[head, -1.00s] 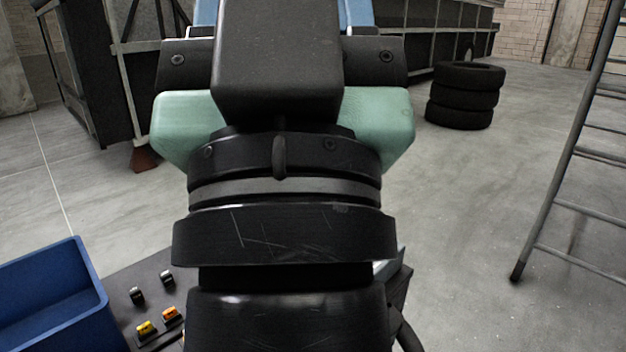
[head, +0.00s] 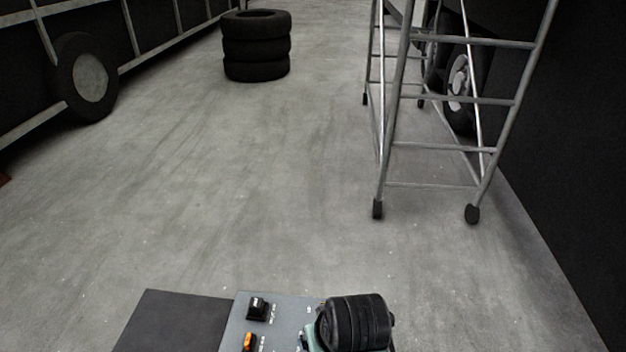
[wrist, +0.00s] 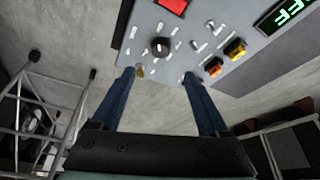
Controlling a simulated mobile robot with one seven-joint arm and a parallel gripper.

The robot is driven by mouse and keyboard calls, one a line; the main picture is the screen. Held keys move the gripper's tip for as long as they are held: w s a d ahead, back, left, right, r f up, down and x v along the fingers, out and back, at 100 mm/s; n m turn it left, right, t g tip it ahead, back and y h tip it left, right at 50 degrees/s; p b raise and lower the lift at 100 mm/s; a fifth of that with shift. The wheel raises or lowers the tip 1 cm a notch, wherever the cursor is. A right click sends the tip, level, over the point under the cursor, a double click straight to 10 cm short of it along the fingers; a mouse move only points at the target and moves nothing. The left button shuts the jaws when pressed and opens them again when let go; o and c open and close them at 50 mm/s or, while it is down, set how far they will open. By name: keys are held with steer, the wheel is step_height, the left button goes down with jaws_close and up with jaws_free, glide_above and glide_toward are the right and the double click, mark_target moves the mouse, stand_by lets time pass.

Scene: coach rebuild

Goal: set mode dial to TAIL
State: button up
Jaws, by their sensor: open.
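The control panel (wrist: 235,30) fills the upper part of the wrist view. A round black knob (wrist: 160,46) with a pale mark sits on it among small labels, probably the mode dial; the lettering is too small to read. My gripper (wrist: 160,76) is open and empty, with its two blue fingers apart. The fingertips lie just below the knob in the wrist view, and I cannot tell how far off the panel they are. In the head view a corner of the panel (head: 282,306) shows, and my black wrist hides the rest.
The panel also carries a red block (wrist: 173,6), orange and yellow switches (wrist: 234,49), several small toggles and a green-lit display (wrist: 283,14). A dark flat surface (head: 175,322) adjoins it. A rolling ladder (head: 435,148) and stacked tyres (head: 257,46) stand beyond on open floor.

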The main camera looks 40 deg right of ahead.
steer(key=p+x, duration=0.1)
steer(key=x, duration=1.1)
steer(key=shift+f, duration=0.1)
jaws_close()
